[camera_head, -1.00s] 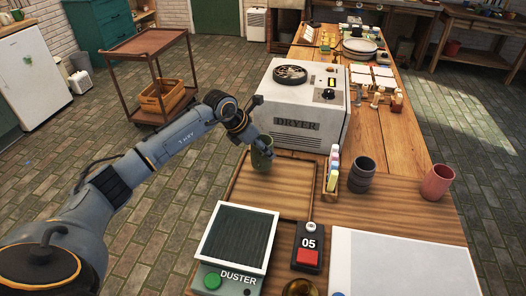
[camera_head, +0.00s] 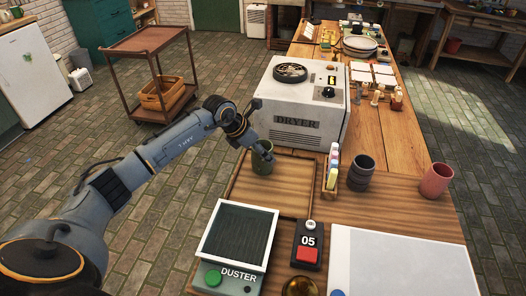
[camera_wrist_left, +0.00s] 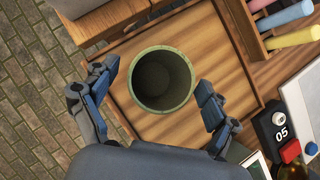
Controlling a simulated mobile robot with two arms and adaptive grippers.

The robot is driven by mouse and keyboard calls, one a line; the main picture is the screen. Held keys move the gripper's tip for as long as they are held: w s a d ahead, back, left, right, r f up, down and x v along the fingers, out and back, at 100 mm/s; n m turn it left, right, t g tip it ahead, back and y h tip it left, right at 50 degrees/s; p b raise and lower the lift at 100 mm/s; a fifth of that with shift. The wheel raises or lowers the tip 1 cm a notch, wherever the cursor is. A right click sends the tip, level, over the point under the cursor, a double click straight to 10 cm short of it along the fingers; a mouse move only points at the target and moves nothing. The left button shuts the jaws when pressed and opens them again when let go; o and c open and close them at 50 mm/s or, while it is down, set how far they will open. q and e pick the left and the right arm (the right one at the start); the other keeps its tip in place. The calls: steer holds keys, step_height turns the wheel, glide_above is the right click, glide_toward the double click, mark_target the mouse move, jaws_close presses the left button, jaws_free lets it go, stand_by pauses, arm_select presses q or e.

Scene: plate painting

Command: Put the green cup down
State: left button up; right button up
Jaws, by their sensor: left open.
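The green cup (camera_head: 262,160) stands upright in the wooden tray (camera_head: 298,187), near the tray's far left corner and in front of the dryer. In the left wrist view the cup (camera_wrist_left: 161,79) is seen from above, and it looks empty and dark inside. My left gripper (camera_wrist_left: 152,92) is open, with one blue-padded finger on each side of the cup. In the head view my left gripper (camera_head: 263,154) is at the cup. My right gripper is not in view.
The white dryer (camera_head: 297,110) stands just behind the tray. A rack of coloured chalks (camera_head: 332,170), a dark grey cup stack (camera_head: 361,173) and a pink cup (camera_head: 436,181) stand to the right. The duster box (camera_head: 237,240) and a red-button box (camera_head: 307,244) are in front.

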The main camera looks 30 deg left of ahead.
arm_select(q)
steer(key=b+v, duration=0.2)
steer(key=v, duration=0.9)
steer(key=shift+f, duration=0.1)
stand_by(0.4)
steer(key=shift+c, duration=0.4)
stand_by(0.8)
